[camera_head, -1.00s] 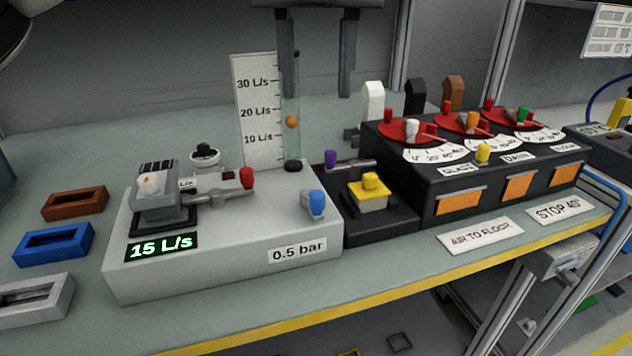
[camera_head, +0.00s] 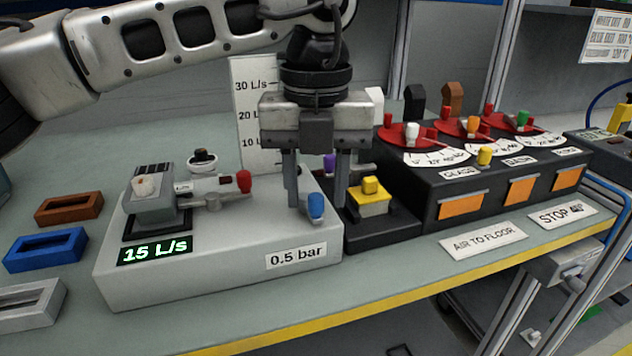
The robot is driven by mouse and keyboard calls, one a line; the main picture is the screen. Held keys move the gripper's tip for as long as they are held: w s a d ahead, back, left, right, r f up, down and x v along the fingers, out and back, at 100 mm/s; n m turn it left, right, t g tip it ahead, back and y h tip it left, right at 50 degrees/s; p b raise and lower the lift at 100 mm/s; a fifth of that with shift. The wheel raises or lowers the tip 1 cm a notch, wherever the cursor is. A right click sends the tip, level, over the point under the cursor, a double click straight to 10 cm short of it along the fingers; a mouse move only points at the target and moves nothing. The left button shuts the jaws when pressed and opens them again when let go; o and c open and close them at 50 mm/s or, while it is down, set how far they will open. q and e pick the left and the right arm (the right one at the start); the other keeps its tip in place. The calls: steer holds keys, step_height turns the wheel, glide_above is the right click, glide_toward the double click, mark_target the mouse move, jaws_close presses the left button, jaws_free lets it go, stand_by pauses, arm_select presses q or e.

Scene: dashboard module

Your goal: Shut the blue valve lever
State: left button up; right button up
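The blue valve lever (camera_head: 316,206) stands upright at the front right of the light grey module (camera_head: 215,260), beside the "0.5 bar" label. My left gripper (camera_head: 316,204) points down over it. Its two fingers are apart, one to the left and one to the right of the blue lever in the picture. The gripper is open; I cannot tell whether a finger touches the lever. The module's display (camera_head: 155,249) reads 15 L/s. My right gripper is not in view.
A red-tipped lever (camera_head: 244,181) lies left of the gripper. A black block with a yellow button (camera_head: 370,186) and a purple-tipped lever (camera_head: 330,165) are close on the right. The flow scale (camera_head: 250,100) stands behind, partly hidden. A black dial box (camera_head: 480,180) is further right.

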arm_select(q)
jaws_close()
steer(key=shift+a, duration=0.1)
steer(key=m, duration=0.2)
steer(key=a+m, duration=0.1)
steer(key=shift+s+a+m, duration=0.1)
steer(key=shift+m, duration=0.3)
steer(key=m, duration=0.1)
steer(key=a+m, duration=0.1)
steer(key=m, duration=0.1)
steer(key=shift+a+m, duration=0.15)
steer(key=shift+m, duration=0.15)
steer(key=m, duration=0.1)
steer(key=w+a+m+p, duration=0.1)
steer(key=m, duration=0.3)
steer(key=shift+w+a+p, duration=0.15)
steer(key=shift+a+p, duration=0.15)
steer(key=shift+a, duration=0.05)
steer(key=m, duration=0.2)
steer(key=shift+w+a+m+p, duration=0.25)
steer(key=shift+w+m+p, duration=0.05)
steer(key=shift+w+m, duration=0.1)
steer(key=shift+w+a+m+p, duration=0.1)
steer(key=shift+w+m+p, duration=0.15)
steer(key=shift+m, duration=0.45)
steer(key=shift+w+a+m+p, duration=0.1)
steer(key=shift+w+m, duration=0.1)
steer(key=shift+m, duration=0.5)
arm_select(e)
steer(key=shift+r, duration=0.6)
